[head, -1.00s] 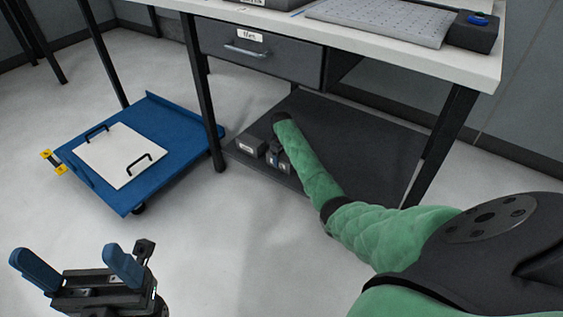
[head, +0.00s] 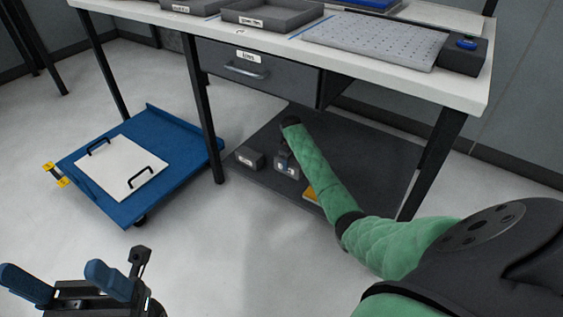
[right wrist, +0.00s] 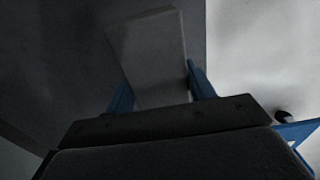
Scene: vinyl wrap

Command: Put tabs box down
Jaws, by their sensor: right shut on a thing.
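My right gripper (head: 285,162) reaches under the workbench to the dark lower shelf (head: 375,160). It is shut on a small grey box (head: 291,170), taken to be the tabs box, whose label is too small to read. In the right wrist view the grey box (right wrist: 150,55) stands between the two blue fingers. I cannot tell whether it touches the shelf. A second small grey box (head: 249,158) with a white label sits to the left on the shelf, apart from the held one. My left gripper (head: 68,282) is open and empty over the floor.
A yellow-orange thing (head: 311,194) lies on the shelf, partly behind my right arm. Bench legs (head: 210,130) and a drawer (head: 258,70) frame the shelf. A blue cart (head: 185,160) with a white handled panel (head: 120,167) stands at the left. The shelf's right part is bare.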

